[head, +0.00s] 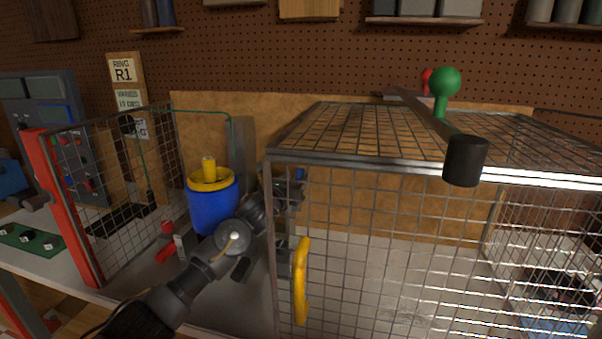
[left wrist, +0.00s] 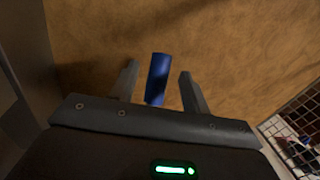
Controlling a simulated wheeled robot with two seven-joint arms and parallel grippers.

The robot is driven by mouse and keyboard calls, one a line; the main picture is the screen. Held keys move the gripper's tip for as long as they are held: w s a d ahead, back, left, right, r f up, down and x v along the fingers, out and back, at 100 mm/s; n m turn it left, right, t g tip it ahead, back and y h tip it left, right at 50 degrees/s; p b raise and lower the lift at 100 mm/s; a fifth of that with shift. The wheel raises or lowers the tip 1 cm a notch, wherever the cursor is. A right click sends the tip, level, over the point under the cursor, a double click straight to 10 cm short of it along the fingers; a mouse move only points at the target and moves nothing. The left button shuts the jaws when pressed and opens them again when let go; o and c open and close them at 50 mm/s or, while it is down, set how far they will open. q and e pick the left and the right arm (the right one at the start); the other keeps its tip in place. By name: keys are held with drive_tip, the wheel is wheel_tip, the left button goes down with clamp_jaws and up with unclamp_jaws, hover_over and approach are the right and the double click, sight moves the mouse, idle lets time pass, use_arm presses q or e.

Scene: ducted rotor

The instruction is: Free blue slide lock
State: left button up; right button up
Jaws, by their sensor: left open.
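The blue slide lock shows in the left wrist view as a short upright blue bar (left wrist: 157,80) in front of a tan panel. It stands between the two spread fingers of my left gripper (left wrist: 158,88), with a gap on each side. In the head view my left gripper (head: 288,190) is at the near left corner of the wire cage, partly hidden by the corner post and mesh. A small blue bit (head: 299,174) beside it looks like the same lock. I cannot tell how deep the lock sits between the fingers. My right gripper is not in view.
The wire cage (head: 400,168) fills the right, with a yellow handle (head: 301,280) on its front. A bar with a black end (head: 465,160) and a green knob (head: 444,82) lies over its top. A blue drum (head: 212,208) stands behind my left arm. A red-edged mesh panel (head: 65,210) stands left.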

use_arm(q)
drive_tip(key=shift+x, duration=2)
drive_tip(key=shift+c, duration=0.4)
clamp_jaws()
